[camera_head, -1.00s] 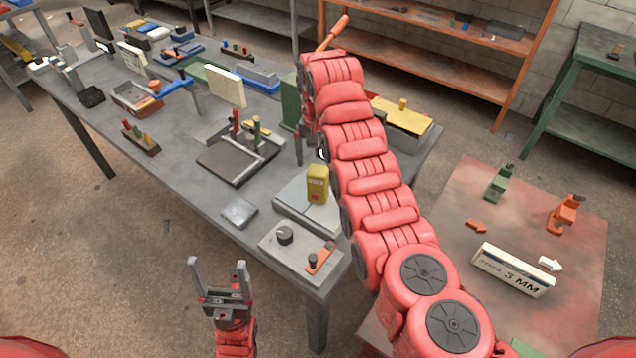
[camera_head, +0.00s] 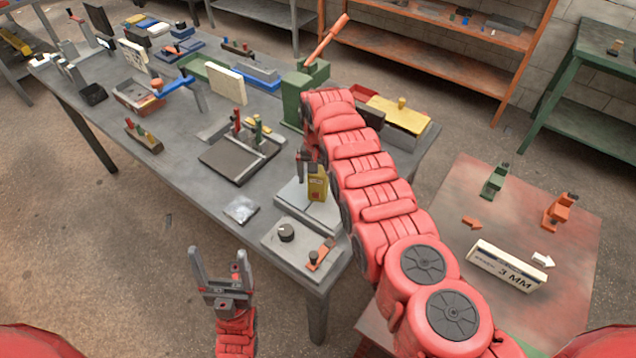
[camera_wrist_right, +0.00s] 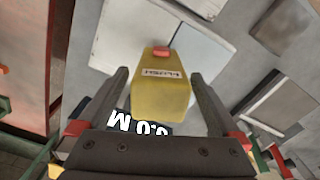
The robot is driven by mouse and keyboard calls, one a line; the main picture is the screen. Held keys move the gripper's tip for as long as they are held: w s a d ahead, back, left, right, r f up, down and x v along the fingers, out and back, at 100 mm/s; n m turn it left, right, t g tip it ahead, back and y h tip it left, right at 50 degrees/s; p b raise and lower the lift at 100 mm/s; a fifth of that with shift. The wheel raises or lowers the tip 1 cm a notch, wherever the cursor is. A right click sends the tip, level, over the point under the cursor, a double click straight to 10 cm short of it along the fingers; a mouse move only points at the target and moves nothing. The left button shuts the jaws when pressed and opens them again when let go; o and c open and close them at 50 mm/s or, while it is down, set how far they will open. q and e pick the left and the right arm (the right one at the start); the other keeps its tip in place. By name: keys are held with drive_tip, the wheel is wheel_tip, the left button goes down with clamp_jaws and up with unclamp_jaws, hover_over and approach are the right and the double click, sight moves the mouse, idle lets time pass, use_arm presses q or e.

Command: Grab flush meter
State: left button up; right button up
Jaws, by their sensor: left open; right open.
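The flush meter (camera_head: 318,188) is a small yellow block standing on a light grey plate (camera_head: 291,205) near the bench's front right end. In the right wrist view the meter (camera_wrist_right: 162,92) shows a red button and a "FLUSH" label, upside down. My right gripper (camera_head: 307,157) is over the meter. Its open fingers (camera_wrist_right: 158,75) lie on either side of the meter in the wrist view, with visible gaps. Whether either finger touches it cannot be told. My left gripper (camera_head: 217,254) is open and empty in front of the bench.
A dark tray fixture (camera_head: 232,170) lies left of the plate. A green press (camera_head: 291,105) with an orange lever stands behind my right arm. A red table (camera_head: 480,185) is at right.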

clamp_jaws()
idle(0.4)
drive_tip(key=shift+r, duration=0.15)
